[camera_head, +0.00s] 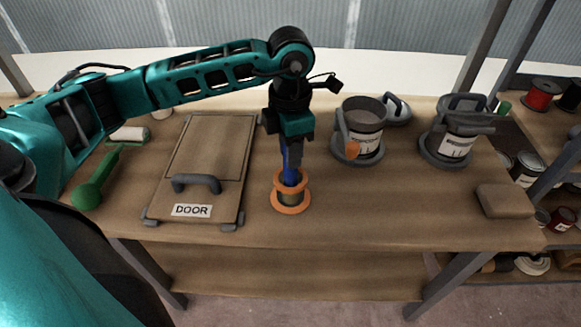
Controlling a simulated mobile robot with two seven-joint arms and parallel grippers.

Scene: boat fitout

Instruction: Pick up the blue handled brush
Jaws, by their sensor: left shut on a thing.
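My left gripper (291,150) points down over the middle of the workbench and is shut on the blue handle of a brush (291,172). The handle stands upright between the fingers. Its lower end is in or behind an orange-rimmed spool-like holder (291,207) on the bench, so the bristles are hidden. I cannot tell whether the brush touches the holder. My right gripper is not in view.
A wooden door panel (205,155) with a grey handle lies left of the holder. A green-handled roller (92,190) lies farther left. Two grey pots (366,118) (457,140) and a brown block (505,200) are to the right. The front bench strip is clear.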

